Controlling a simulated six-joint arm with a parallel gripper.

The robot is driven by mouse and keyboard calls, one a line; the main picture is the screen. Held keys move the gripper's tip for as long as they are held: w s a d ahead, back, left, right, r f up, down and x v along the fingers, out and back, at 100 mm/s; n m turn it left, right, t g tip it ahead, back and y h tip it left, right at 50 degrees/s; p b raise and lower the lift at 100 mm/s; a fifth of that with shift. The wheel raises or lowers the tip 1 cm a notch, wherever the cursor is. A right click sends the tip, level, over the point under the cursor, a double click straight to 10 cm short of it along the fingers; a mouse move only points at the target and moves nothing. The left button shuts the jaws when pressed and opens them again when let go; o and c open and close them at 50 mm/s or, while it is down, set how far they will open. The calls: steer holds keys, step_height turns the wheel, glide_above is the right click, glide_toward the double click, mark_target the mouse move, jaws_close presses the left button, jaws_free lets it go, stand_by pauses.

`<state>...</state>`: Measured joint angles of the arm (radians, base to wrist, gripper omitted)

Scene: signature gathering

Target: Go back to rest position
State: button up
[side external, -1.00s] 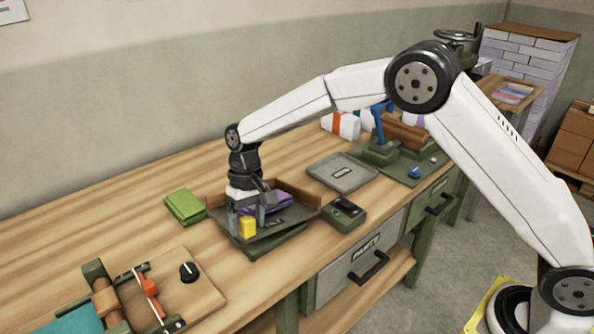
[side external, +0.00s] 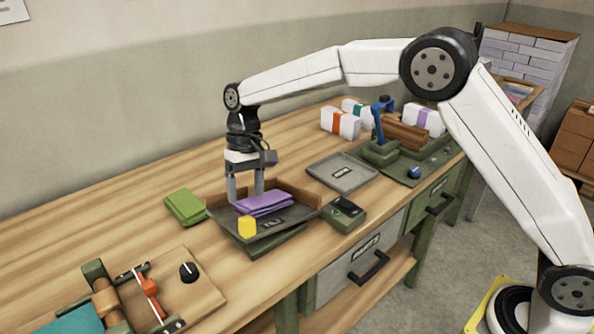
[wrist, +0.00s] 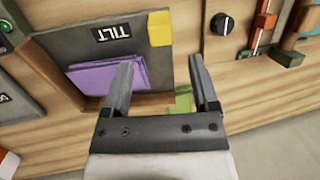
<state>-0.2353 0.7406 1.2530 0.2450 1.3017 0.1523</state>
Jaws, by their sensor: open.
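My gripper (side external: 245,187) is open and empty. It hangs just above the back part of a dark tilted tray (side external: 283,222). In the wrist view my gripper (wrist: 162,75) shows its two fingers spread apart with nothing between them. A stack of purple folded sheets (side external: 264,204) lies in the tray, in front of and below the fingers; the purple sheets also show in the wrist view (wrist: 105,77), left of the fingers. A yellow block (side external: 247,226) sits at the tray's front left corner, and the yellow block is at the upper middle of the wrist view (wrist: 160,28).
A green folded stack (side external: 185,206) lies left of the tray. A small dark box (side external: 343,212) and a flat grey tray (side external: 342,172) are to the right. Bundles of paper (side external: 340,123) and a blue-handled press (side external: 379,130) stand farther back. A wooden board with a black knob (side external: 188,271) is front left.

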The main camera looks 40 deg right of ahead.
steer(key=shift+r, duration=0.2)
steer(key=shift+d, duration=0.15)
steer(key=s+d+f+t+h, duration=0.1)
steer(key=s+d+f+t, duration=0.1)
steer(key=s+d, duration=0.6)
steer(key=s+d+f+t+h, duration=0.1)
steer(key=s+d+f, duration=0.3)
steer(key=s+d, duration=0.4)
steer(key=s+t, duration=0.1)
steer(key=s, duration=0.6)
steer(key=shift+t, duration=0.4)
